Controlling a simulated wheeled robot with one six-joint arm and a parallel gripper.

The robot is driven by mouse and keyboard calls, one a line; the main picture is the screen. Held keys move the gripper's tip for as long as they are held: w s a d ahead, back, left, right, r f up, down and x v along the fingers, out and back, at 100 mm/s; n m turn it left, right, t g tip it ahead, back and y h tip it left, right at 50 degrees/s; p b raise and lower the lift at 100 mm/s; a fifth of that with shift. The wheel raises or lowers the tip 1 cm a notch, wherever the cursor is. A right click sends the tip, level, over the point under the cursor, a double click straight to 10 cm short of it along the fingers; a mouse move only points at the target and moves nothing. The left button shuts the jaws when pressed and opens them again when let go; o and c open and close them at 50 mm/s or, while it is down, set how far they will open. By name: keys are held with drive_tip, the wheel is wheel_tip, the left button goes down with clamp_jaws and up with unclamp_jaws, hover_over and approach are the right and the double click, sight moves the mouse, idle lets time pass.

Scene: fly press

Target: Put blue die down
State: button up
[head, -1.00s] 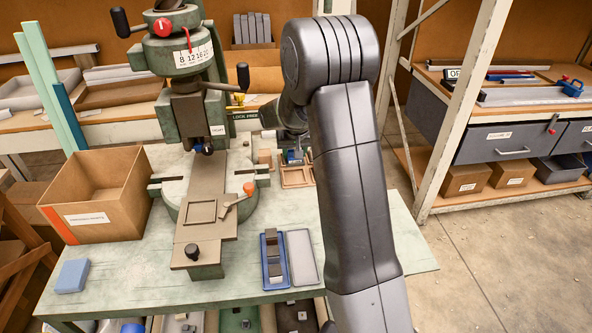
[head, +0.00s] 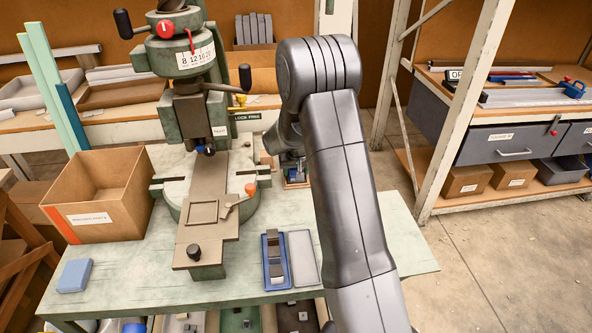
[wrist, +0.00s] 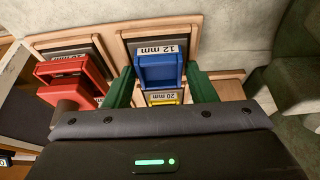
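The blue die (wrist: 159,73) is between the green fingers of my gripper (wrist: 160,66) in the wrist view. The fingers are close against its two sides, and the gripper appears shut on it. The die is at the wooden tray compartment labelled 12 mm (wrist: 160,49); I cannot tell whether it touches the floor. A yellow part labelled 20 mm (wrist: 163,97) shows just below it. In the head view, the die is a small blue patch (head: 296,175) behind my arm, low at the wooden tray, and my gripper is mostly hidden.
A red die (wrist: 72,75) is in the compartment to the left, close to my left finger. The green fly press (head: 190,95) stands left of my arm. A cardboard box (head: 98,200), a blue block (head: 75,275) and a blue tray (head: 274,262) are on the bench.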

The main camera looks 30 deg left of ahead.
drive_tip(key=shift+o, duration=0.8)
drive_tip(key=shift+s+r, duration=0.1)
drive_tip(key=shift+r, duration=0.35)
drive_tip(key=v, duration=1.1)
drive_tip(key=shift+r+b, duration=0.2)
drive_tip(key=shift+b, duration=0.1)
drive_tip(key=shift+d, duration=0.1)
drive_tip(key=p+x, duration=0.1)
drive_tip(key=x, duration=1)
drive_tip(key=shift+f, duration=0.8)
drive_tip(key=shift+r, duration=0.3)
